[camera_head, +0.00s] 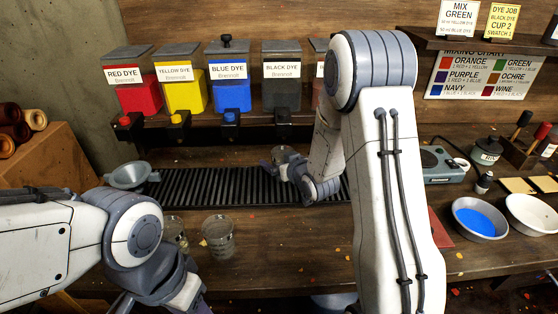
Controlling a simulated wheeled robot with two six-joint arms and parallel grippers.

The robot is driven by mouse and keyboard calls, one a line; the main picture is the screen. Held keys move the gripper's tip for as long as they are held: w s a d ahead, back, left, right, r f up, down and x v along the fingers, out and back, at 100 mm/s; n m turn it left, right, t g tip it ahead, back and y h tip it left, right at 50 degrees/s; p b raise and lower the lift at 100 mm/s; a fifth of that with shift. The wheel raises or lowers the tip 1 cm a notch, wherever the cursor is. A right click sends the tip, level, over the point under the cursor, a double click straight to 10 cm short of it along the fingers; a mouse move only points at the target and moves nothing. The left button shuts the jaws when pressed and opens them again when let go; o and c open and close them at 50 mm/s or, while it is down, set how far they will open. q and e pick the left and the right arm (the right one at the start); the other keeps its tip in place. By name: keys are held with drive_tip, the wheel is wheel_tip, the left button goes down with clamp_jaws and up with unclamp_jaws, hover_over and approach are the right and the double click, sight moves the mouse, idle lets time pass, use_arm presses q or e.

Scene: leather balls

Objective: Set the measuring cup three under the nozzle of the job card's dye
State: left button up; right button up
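The job card (501,20) reads dye job, black dye, cup 2, swatch 1. The black dye dispenser (282,85) stands in the row at the back, with its dark nozzle (283,118) below. My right gripper (284,166) is over the black drip grate, below that nozzle, shut around a small grey measuring cup (284,153); its number is not readable. Two clear measuring cups stand on the bench, one in the open (218,238) and one (174,229) partly behind my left arm. My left wrist is at the lower left; its fingertips are hidden.
Red (137,88), yellow (181,88) and blue (230,85) dispensers stand left of the black one. A blue-filled bowl (480,219), a white bowl (531,214) and a scale (438,166) are on the right.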

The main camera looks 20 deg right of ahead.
drive_tip(key=shift+r, duration=0.2)
drive_tip(key=v, duration=0.6)
drive_tip(key=shift+s, duration=0.2)
drive_tip(key=b, duration=0.3)
drive_tip(key=shift+s+f+b, duration=0.1)
drive_tip(key=shift+b, duration=0.25)
drive_tip(key=b+v, duration=0.3)
drive_tip(key=b, duration=0.2)
drive_tip(key=shift+s+b, duration=0.15)
drive_tip(key=shift+b, duration=0.2)
drive_tip(key=shift+b+v, duration=0.8)
drive_tip(key=shift+v, duration=0.3)
